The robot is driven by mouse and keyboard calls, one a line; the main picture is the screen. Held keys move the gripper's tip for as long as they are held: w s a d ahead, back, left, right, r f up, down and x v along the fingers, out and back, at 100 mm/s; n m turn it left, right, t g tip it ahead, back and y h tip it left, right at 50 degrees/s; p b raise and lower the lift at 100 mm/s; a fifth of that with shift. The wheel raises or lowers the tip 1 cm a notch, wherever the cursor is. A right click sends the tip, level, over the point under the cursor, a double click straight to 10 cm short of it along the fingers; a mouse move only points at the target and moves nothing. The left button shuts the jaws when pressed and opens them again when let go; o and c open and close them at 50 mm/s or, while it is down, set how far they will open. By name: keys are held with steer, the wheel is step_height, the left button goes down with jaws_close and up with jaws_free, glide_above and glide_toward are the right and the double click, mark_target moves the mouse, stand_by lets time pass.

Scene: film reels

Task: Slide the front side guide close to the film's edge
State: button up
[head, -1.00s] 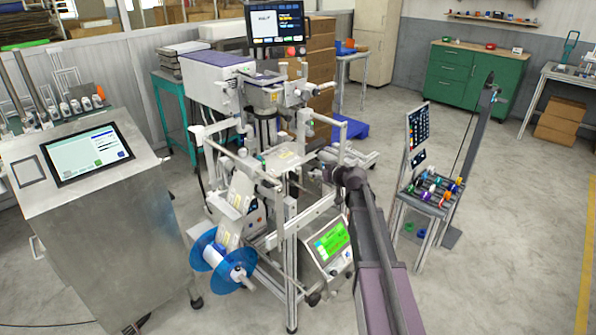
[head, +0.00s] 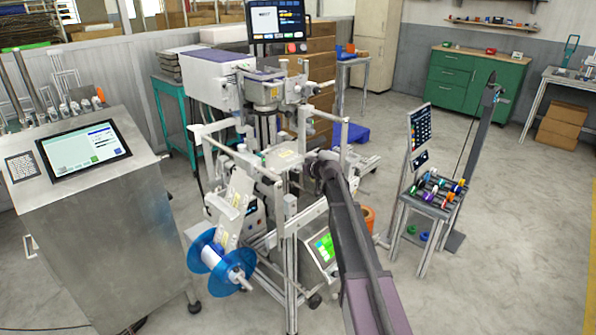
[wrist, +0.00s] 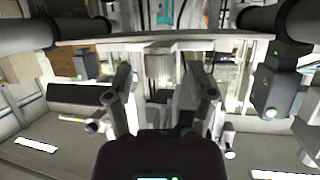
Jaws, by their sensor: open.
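The film (head: 237,205) is a pale web running down the machine's front to a roll between blue reel flanges (head: 206,251). I cannot single out the front side guide with certainty in either view. My gripper shows in the wrist view (wrist: 163,97), with its two dark fingers spread and a gap between them. A pale block (wrist: 159,64) shows beyond that gap; I cannot tell whether it is part of the guide. In the head view my arm reaches into the machine's right side, and my fingertips are too small and cluttered to make out.
The machine's metal posts and rails (head: 290,255) crowd the space around my gripper. A small green-lit screen (head: 324,247) sits low, close to my arm. A steel console (head: 100,215) stands at left, a small rack of colored rolls (head: 437,188) at right. Open floor lies farther right.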

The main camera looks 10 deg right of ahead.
steer(key=shift+w+f, duration=0.1)
steer(key=shift+w, duration=0.1)
jaws_close()
steer(key=shift+w+a, duration=0.55)
steer(key=shift+w, duration=0.1)
jaws_free()
